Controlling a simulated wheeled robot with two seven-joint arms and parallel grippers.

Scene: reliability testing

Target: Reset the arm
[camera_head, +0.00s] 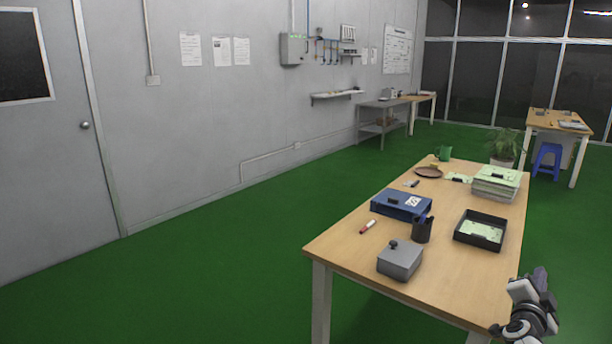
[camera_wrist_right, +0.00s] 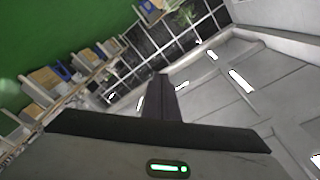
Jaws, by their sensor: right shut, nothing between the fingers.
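My right gripper (camera_head: 540,278) shows at the lower right of the head view, beside the right front edge of the wooden table (camera_head: 450,285) and pointing up. It holds nothing. In the right wrist view its dark fingers (camera_wrist_right: 163,82) are together, with the ceiling and windows behind them in a tilted picture. My left gripper and left arm are not in view.
On the table are a grey lidded box (camera_head: 400,262), a red-and-white marker (camera_head: 368,227), a dark pen cup (camera_head: 422,232), a blue binder (camera_head: 400,205), a black tray (camera_head: 457,240) and stacked files (camera_head: 497,178). Green floor (camera_head: 210,270) at the left is clear.

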